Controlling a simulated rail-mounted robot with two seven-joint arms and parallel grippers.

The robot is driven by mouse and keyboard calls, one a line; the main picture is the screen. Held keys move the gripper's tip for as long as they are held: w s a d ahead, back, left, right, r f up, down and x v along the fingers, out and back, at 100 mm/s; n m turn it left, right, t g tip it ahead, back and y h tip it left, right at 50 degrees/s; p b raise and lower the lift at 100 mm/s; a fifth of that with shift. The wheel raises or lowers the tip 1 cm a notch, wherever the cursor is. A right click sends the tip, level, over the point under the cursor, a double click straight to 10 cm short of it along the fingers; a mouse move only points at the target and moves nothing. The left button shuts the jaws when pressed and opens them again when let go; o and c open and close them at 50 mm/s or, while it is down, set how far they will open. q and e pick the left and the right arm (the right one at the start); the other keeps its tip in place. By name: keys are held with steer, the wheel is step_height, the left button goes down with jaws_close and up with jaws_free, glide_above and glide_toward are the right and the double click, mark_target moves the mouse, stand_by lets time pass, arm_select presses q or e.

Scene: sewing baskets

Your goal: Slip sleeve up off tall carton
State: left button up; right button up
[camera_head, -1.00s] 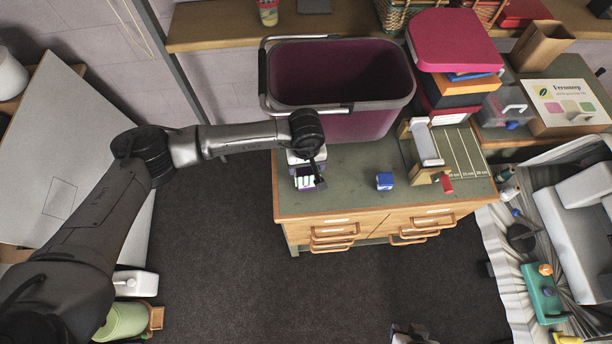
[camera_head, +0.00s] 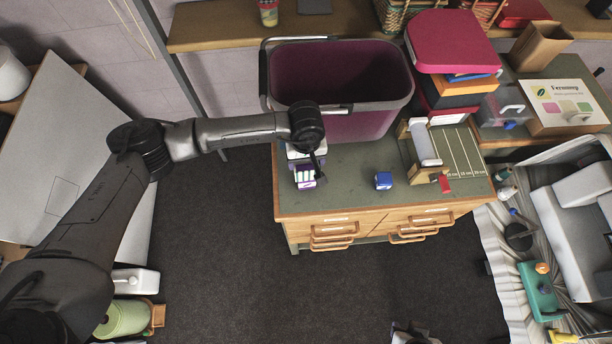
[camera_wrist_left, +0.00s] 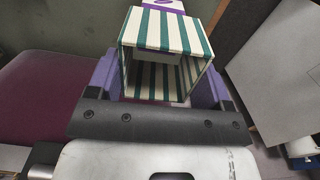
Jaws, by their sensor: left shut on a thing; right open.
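The sleeve, with green and cream stripes, shows in the left wrist view (camera_wrist_left: 160,30) as a hollow square tube, its open end facing the camera. My left gripper (camera_wrist_left: 157,82) is shut on it, with purple pads on both sides. A purple surface with a white mark, likely the carton (camera_wrist_left: 160,4), shows past its far end. How much carton is inside is unclear. In the head view, the carton (camera_head: 305,181) shows purple and white at the cabinet's left, under my left gripper (camera_head: 311,162), which partly hides it. My right gripper (camera_head: 414,333) is open and empty at the bottom edge.
A large maroon basket (camera_head: 350,122) stands close behind the left gripper. The front middle of that top is clear.

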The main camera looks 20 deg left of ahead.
arm_select(q)
steer(key=shift+r, duration=0.1)
steer(key=shift+r+p, duration=0.5)
steer(key=shift+r, duration=1.45)
